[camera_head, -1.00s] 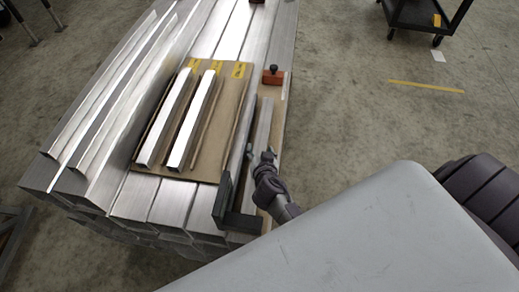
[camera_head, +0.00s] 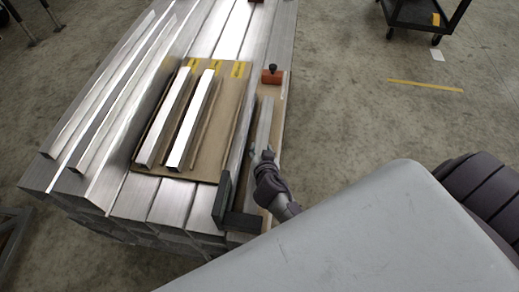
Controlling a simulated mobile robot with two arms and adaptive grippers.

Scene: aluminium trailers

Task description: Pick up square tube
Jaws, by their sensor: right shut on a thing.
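A short square tube (camera_head: 264,122) lies lengthwise on the right side of the metal stack, beside a long rail. My right gripper (camera_head: 262,153) is at its near end and is shut on it. I cannot tell whether the tube is clear of the surface below. Two more short square tubes, a left one (camera_head: 165,118) and a right one (camera_head: 193,118), lie side by side on a brown board (camera_head: 221,130) with yellow markings. My left gripper is not in view.
A black L-shaped stop (camera_head: 222,197) stands at the near edge, close to my right gripper. An orange block (camera_head: 272,77) with a black knob sits beyond the tube. Long angled profiles (camera_head: 105,85) lie at left. A dark cart (camera_head: 425,14) stands at the back right.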

